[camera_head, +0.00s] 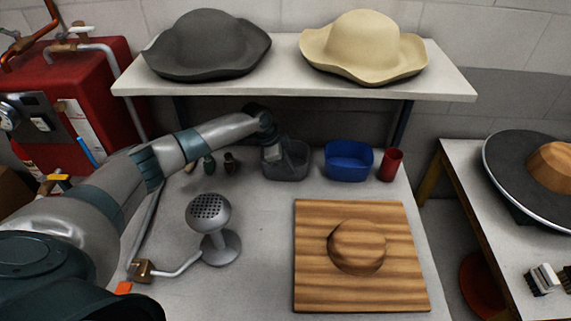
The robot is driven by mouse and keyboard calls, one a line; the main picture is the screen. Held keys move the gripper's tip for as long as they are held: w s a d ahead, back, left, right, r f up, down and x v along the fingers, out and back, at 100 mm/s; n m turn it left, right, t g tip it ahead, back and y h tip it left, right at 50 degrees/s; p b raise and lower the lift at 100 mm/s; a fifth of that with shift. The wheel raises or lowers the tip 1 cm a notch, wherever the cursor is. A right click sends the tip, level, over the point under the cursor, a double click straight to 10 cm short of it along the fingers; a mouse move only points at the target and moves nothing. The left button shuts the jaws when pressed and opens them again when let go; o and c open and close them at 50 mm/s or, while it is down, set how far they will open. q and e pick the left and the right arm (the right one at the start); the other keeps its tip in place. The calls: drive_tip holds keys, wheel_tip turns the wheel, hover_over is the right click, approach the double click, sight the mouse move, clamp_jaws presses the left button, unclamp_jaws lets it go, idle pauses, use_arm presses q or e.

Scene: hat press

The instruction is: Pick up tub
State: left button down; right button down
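A grey tub (288,172) stands at the back of the table, under the shelf. A blue tub (348,172) stands just to its right. My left arm reaches across from the left, and my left gripper (272,153) points down at the left part of the grey tub. The gripper overlaps the tub's rim in the picture. Its fingertips are too small and dark to tell whether they are open or shut, or touching the tub. My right gripper is not in view.
A red cup (391,165) stands right of the blue tub. Small dark objects (230,163) sit left of the grey tub. A steamer head (209,213) and a wooden hat block board (318,285) occupy the front. A shelf (290,80) with two hats overhangs the back.

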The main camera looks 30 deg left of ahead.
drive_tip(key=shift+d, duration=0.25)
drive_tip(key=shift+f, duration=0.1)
